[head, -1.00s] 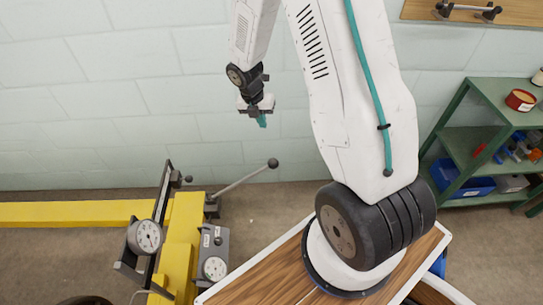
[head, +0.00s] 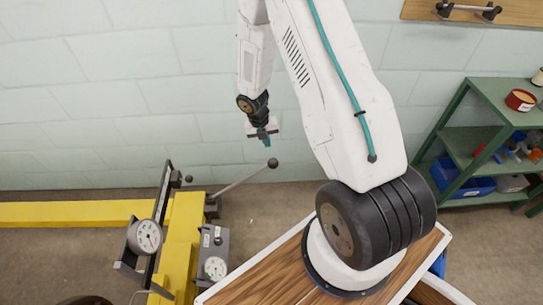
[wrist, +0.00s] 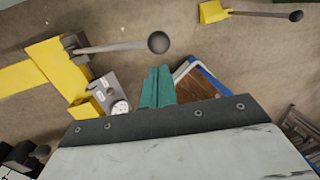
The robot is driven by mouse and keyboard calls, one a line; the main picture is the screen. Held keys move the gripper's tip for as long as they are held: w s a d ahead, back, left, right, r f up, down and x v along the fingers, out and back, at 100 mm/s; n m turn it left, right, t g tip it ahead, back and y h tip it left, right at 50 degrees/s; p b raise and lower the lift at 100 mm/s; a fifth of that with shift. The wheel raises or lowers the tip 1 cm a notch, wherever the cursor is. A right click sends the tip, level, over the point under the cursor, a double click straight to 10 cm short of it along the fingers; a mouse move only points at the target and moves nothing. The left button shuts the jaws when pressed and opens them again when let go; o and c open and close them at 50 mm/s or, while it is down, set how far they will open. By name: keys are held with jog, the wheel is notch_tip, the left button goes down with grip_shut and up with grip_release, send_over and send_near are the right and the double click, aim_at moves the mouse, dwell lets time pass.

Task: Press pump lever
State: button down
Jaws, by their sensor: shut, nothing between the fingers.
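The pump lever (head: 240,180) is a grey rod with a dark ball knob, slanting up to the right from a dark bracket on the yellow frame (head: 180,245). In the wrist view the lever (wrist: 115,47) runs across the upper left, its knob just above the fingertips in the picture. My gripper (head: 267,145) has teal fingers pointing down, closed together and empty. In the head view they appear just above the knob, with a small gap. In the wrist view the shut fingers (wrist: 159,72) point up the picture, apart from the knob.
Two dial gauges (head: 145,237) (head: 215,267) are on the yellow frame. A green shelf (head: 460,140) with a blue bin (head: 465,185) stands right. A wood-topped surface (head: 260,285) lies below my arm. Another ball-ended lever (wrist: 265,14) on a yellow base shows in the wrist view.

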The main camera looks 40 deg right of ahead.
aim_at(273, 160)
jog(key=f, duration=0.3)
jog(key=d+f, duration=0.1)
jog(key=f, duration=0.5)
jog(key=shift+s+d, duration=0.3)
jog(key=shift+s, duration=0.05)
